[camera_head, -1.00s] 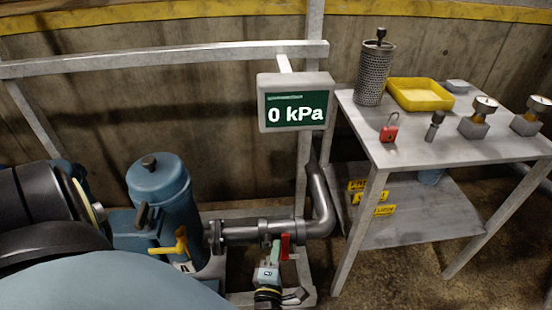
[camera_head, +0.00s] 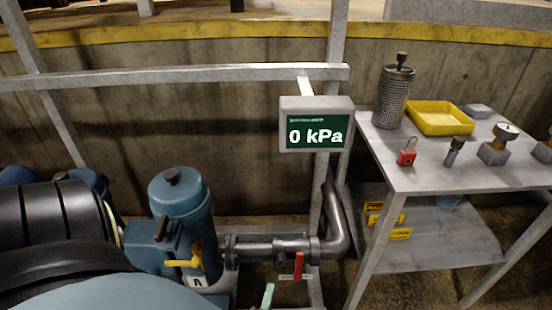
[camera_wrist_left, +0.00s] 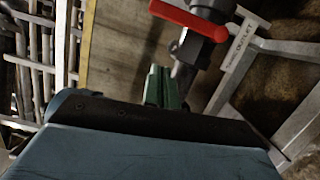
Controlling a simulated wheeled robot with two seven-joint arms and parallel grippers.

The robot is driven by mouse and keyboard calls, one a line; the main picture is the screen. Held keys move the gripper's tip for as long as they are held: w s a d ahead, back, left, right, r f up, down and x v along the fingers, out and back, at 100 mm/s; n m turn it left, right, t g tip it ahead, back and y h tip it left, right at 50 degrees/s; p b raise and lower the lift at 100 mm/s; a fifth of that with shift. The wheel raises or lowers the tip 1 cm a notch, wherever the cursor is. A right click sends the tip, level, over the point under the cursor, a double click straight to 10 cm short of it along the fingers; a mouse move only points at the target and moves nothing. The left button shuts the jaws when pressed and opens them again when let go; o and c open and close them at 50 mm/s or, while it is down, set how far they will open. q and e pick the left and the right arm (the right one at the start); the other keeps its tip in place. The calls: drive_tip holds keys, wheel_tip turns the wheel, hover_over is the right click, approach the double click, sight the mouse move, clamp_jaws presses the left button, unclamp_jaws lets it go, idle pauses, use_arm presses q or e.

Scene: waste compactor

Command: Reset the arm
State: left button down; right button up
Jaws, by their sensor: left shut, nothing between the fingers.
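My left gripper (camera_head: 268,295) shows at the bottom edge of the head view as a green fingertip piece; the rest of it is cut off. In the left wrist view its green fingers (camera_wrist_left: 162,88) are together with nothing between them. The gripper is below and left of a red valve handle (camera_head: 299,265) on the grey pipe, with a visible gap. The red handle also shows at the top of the left wrist view (camera_wrist_left: 188,18). My right gripper is not in view.
A blue filter housing (camera_head: 182,220) with a yellow handle (camera_head: 184,263) stands left of the pipe (camera_head: 262,250). A display (camera_head: 316,124) reads 0 kPa. A metal table (camera_head: 432,172) on the right carries a mesh cylinder (camera_head: 393,97), yellow tray (camera_head: 440,118), red padlock (camera_head: 407,157) and gauges.

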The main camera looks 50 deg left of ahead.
use_arm(q)
drive_tip(key=shift+v, duration=1.55)
drive_tip(key=shift+r, duration=0.1)
